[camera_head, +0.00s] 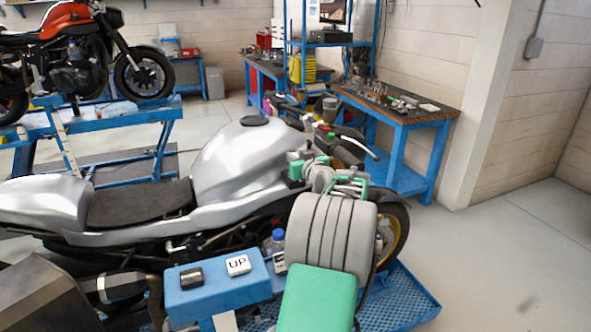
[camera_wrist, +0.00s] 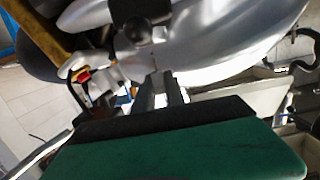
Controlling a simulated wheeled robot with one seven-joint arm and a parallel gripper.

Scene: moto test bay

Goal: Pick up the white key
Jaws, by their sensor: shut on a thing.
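My gripper (camera_wrist: 159,84) shows in the wrist view as two dark, narrow fingers close together, in front of the silver motorcycle (camera_wrist: 225,45). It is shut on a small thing. Only a narrow pale sliver shows between the fingers; I take it for the white key, mostly hidden. In the head view my arm reaches to the handlebar area of the silver motorcycle (camera_head: 235,160), and the fingertips are hard to make out there. A white button marked UP (camera_head: 238,265) sits on a blue box, apart from my gripper.
The blue box (camera_head: 215,295) stands in front of the motorcycle, with a dark button (camera_head: 191,278) on it and a blue-capped bottle (camera_head: 278,240) behind. A cluttered workbench (camera_head: 395,98) stands beyond. An orange motorcycle (camera_head: 75,50) is on a blue lift. Open floor lies at right.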

